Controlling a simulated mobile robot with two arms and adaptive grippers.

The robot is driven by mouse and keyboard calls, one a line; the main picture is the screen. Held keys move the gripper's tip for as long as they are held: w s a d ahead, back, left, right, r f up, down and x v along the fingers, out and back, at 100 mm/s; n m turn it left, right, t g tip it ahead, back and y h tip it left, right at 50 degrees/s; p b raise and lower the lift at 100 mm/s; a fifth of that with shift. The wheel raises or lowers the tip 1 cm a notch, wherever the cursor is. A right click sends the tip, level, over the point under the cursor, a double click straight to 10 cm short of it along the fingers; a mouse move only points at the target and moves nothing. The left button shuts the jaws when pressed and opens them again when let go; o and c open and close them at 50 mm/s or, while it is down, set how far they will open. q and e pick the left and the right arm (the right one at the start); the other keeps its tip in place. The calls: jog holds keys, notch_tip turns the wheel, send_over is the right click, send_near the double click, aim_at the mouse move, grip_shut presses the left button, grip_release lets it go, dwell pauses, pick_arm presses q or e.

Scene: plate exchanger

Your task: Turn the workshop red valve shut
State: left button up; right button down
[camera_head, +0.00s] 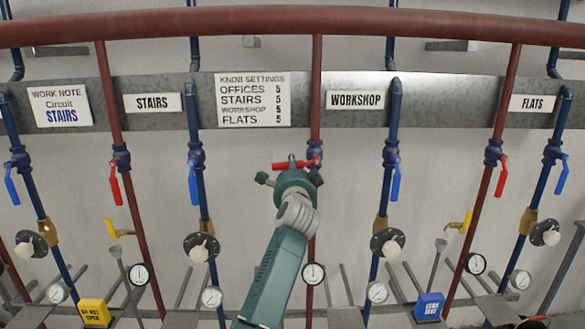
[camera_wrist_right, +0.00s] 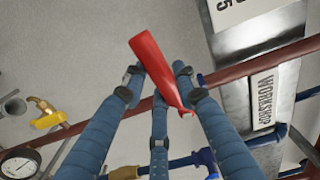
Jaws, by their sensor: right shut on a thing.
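The workshop red valve's lever handle (camera_head: 292,163) is on the red pipe just left of the WORKSHOP label (camera_head: 355,99). The handle lies about level, pointing left, crosswise to its pipe. My right gripper (camera_head: 292,175) is at the handle, its arm rising from the bottom and covering part of the pipe. In the right wrist view the red handle (camera_wrist_right: 153,64) lies between the blue fingers of my right gripper (camera_wrist_right: 159,76), which is shut on it. The valve body (camera_head: 315,150) is partly hidden behind the gripper. My left gripper is not in view.
Other red levers (camera_head: 114,184) (camera_head: 501,177) and blue levers (camera_head: 193,184) (camera_head: 396,180) hang down along neighbouring pipes. A red header pipe (camera_head: 200,21) crosses the top.

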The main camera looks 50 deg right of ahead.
jog(key=shift+w+r+m+p, duration=0.15)
jog(key=shift+r+m+p, duration=0.15)
jog(key=shift+r+m, duration=0.4)
jog(key=shift+r, duration=0.2)
jog(key=c, duration=1.5)
grip_release()
jog(key=shift+c, duration=0.2)
jog(key=shift+o, duration=1.2)
jog(key=shift+w+d+f, duration=0.15)
jog(key=shift+f, duration=0.15)
jog(key=shift+a+f, duration=0.1)
jog(key=shift+a, duration=0.15)
jog(key=shift+s+a, duration=0.15)
jog(key=shift+s, duration=0.05)
jog(key=v, duration=0.7)
